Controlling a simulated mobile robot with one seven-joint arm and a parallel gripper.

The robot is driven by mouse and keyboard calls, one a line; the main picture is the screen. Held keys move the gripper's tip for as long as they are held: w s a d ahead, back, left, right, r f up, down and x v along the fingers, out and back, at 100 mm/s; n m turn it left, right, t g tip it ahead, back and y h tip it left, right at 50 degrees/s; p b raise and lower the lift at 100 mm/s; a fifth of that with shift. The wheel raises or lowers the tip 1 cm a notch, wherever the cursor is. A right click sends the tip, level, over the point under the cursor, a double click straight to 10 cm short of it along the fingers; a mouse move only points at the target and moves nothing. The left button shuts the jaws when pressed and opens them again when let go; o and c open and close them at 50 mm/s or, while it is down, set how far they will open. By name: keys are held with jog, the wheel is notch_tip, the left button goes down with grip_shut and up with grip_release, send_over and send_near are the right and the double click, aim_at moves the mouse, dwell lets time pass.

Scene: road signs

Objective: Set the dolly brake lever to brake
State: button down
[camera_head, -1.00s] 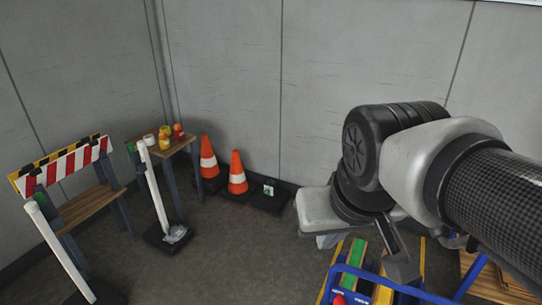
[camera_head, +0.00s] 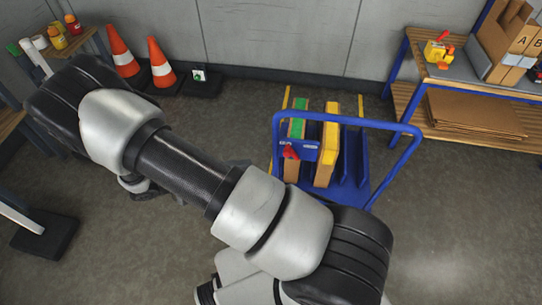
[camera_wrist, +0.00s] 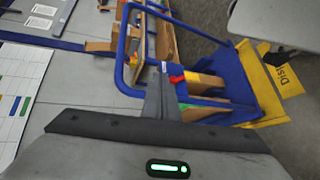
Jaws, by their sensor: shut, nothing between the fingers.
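The blue dolly (camera_head: 365,192) stands on the floor at the middle right of the head view, with a tall blue tube handle. Its red brake lever (camera_head: 291,152) sits at the left of a small blue panel on the handle side. Small labels on the panel are too small to read. In the wrist view the red lever (camera_wrist: 176,78) shows just past the fingertips, beside the blue handle (camera_wrist: 122,60). My gripper (camera_wrist: 159,88) is shut and empty. I cannot tell how far it is from the lever. In the head view the gripper is hidden.
Yellow and wooden-edged boards (camera_head: 327,150) stand in the dolly. A blue-framed workbench (camera_head: 420,105) with boxes is at the right. Traffic cones (camera_head: 162,68) stand by the wall. A dark base plate (camera_head: 45,233) lies at the left. Floor right of the dolly is clear.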

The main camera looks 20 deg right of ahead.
aim_at(284, 155)
notch_tip(284, 155, down, 12)
jog(key=n+t+h+b, duration=0.2)
jog(key=n+t, duration=0.1)
jog(key=t, duration=0.3)
jog(key=shift+f+h, duration=0.25)
jog(key=shift+h, duration=0.15)
jog(key=shift+d, duration=0.15)
jog(key=x, duration=1.4)
jog(key=shift+b, duration=0.45)
jog(key=shift+s+r, duration=0.1)
jog(key=shift+r, duration=0.05)
